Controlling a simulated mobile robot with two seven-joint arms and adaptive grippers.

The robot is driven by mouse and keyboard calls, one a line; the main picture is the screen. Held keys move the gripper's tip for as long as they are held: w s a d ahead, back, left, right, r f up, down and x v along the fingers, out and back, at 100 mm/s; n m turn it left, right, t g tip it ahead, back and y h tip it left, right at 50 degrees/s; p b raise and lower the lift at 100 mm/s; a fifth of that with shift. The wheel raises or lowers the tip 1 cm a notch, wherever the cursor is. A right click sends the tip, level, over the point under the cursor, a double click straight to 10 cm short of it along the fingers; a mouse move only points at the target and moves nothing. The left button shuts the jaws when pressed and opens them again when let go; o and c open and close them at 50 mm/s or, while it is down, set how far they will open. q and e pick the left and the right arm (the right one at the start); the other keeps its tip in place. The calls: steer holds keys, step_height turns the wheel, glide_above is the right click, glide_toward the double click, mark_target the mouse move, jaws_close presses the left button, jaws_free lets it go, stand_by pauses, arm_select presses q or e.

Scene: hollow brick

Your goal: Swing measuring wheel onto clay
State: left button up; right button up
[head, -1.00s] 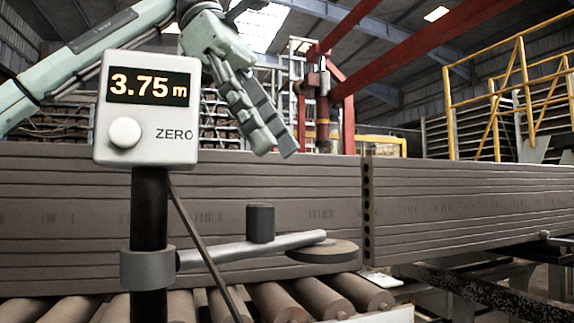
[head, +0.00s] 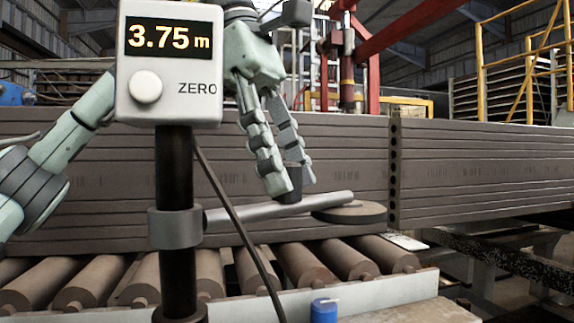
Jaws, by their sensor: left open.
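The measuring wheel (head: 348,213) is a flat dark disc at the end of a grey swing arm (head: 245,212). The swing arm runs from a collar on a dark post (head: 174,180). A short dark knob (head: 291,184) stands up from the swing arm. The grey-brown clay (head: 340,160) is a long ribbed column behind the wheel; whether the wheel touches it I cannot tell. My left gripper (head: 292,190) is open, pointing down, with its fingertips at the knob, one finger on each side in the picture. My right gripper is not in view.
A display box (head: 169,62) reading 3.75 m with a ZERO button tops the post and hides part of my left arm. Rollers (head: 215,275) lie below the clay. A blue cylinder (head: 324,310) stands at the front.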

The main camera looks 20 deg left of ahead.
arm_select(q)
steer(key=shift+f, duration=0.1)
steer(key=shift+c, duration=0.6)
jaws_close()
